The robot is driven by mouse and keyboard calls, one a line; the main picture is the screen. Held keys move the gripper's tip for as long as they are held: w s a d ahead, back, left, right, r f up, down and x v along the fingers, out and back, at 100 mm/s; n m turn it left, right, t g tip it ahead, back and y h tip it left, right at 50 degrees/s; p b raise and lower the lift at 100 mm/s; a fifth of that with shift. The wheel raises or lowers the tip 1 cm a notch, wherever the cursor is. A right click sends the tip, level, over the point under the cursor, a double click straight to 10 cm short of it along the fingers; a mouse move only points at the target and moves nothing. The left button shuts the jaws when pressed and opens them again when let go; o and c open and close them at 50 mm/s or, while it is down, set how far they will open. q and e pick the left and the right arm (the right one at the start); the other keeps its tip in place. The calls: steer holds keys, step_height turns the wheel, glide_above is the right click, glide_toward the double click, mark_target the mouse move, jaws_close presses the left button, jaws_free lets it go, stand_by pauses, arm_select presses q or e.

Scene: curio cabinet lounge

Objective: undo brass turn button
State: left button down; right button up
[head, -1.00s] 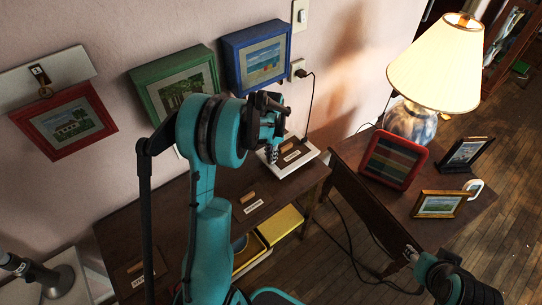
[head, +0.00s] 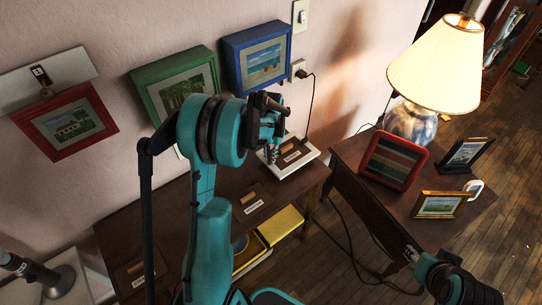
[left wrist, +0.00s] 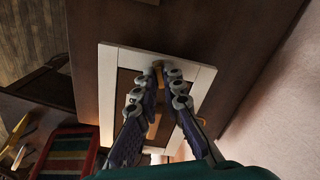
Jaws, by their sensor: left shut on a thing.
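A white frame (head: 310,160) with a dark brown middle lies on the brown table, partly hidden by my left gripper (head: 272,152). In the left wrist view the white frame (left wrist: 107,95) lies under the gripper. The left fingertips (left wrist: 160,76) are close together at one side of the frame, shut on a small tan piece (left wrist: 157,65) that looks like the brass turn button. The fingers hide most of it, so its angle is hard to tell. My right gripper (head: 410,253) is low at the right, away from the frame; its jaws are too small to read.
Green (head: 176,88) and blue (head: 257,58) box frames and a red picture (head: 66,122) hang on the wall. A lit lamp (head: 436,65) and several frames stand on the right table.

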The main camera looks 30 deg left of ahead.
arm_select(q)
steer(key=n, duration=0.6)
steer(key=shift+a, duration=0.15)
steer(key=n, duration=0.6)
steer(key=shift+s+a+n, duration=0.1)
steer(key=shift+s+n, duration=0.1)
steer(key=shift+n, duration=0.2)
steer(key=c, duration=1.6)
jaws_free()
steer(key=shift+c, duration=0.2)
steer(key=shift+r, duration=0.1)
step_height(320, 180, up, 12)
